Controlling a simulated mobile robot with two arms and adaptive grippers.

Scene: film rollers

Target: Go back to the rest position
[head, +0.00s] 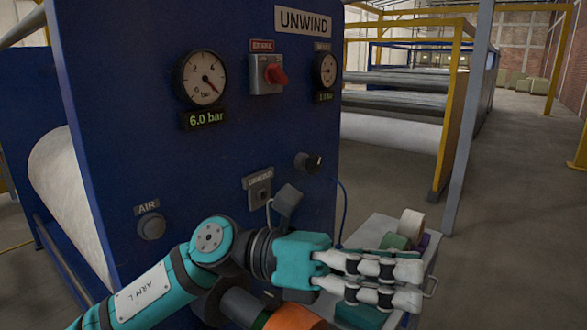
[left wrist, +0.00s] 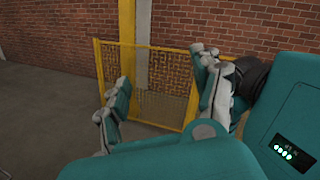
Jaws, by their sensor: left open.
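My left gripper (head: 412,284) reaches in front of the blue unwind panel (head: 120,120) and points right, over a small cart (head: 375,232). In the left wrist view its fingers (left wrist: 158,98) stand apart with nothing between them, facing a yellow mesh guard and a brick wall. The gripper looks clear of the panel. My right gripper does not show in either view.
Tape rolls (head: 412,224) lie on the cart. A yellow mesh guard (left wrist: 165,75) stands by the brick wall. Open floor (head: 520,220) lies right.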

